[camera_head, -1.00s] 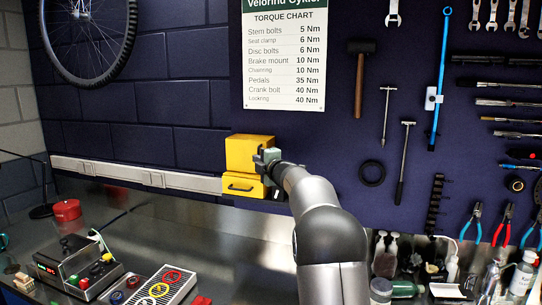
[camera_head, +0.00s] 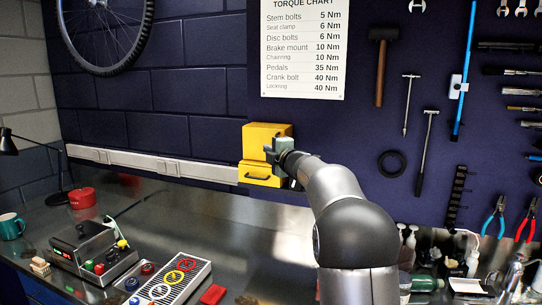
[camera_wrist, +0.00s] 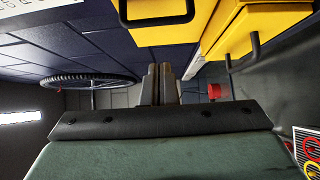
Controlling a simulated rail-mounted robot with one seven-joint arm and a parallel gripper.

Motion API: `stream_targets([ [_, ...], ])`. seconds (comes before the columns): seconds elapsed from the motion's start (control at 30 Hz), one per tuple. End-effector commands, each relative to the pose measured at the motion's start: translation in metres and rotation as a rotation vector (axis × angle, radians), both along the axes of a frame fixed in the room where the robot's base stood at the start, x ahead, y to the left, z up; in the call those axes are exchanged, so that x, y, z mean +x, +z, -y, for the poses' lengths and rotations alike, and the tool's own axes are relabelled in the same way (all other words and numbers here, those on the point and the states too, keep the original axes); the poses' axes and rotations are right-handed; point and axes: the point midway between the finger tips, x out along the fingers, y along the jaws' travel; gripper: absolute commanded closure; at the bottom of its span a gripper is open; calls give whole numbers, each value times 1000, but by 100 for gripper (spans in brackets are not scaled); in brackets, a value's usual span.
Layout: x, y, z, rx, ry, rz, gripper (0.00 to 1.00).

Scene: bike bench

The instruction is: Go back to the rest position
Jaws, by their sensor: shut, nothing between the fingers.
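My gripper (camera_head: 273,150) is at the end of my arm, in front of the yellow drawer cabinet (camera_head: 268,138) on the back wall in the head view. In the wrist view the two fingers of my gripper (camera_wrist: 161,72) are together, with nothing between them. The yellow cabinet (camera_wrist: 160,30) is at the top of the wrist view, with dark handles on its drawers. In the head view my arm hides part of the cabinet's right side. I cannot tell whether the fingertips touch the cabinet.
The bench (camera_head: 165,215) carries a control box (camera_head: 85,250), a panel with coloured rings (camera_head: 170,280), a red tin (camera_head: 82,198) and a teal mug (camera_head: 11,226) at left. Bottles (camera_head: 408,245) stand at right below hanging tools. The bench middle is mostly clear.

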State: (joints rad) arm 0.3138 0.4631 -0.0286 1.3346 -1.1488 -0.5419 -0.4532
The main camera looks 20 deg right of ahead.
Motion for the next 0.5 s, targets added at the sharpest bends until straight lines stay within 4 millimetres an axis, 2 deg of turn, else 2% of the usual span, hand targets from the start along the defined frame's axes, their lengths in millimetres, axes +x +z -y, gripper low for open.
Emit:
stream_targets([
  [0.03, -12, -2, 12, -2, -9, 1, 100],
  [0.2, -41, -1, 31, -2, -3, 1, 100],
  [0.33, -56, 0, 40, 0, -1, 1, 100],
  [0.5, -64, 0, 46, 0, 2, 0, 100],
])
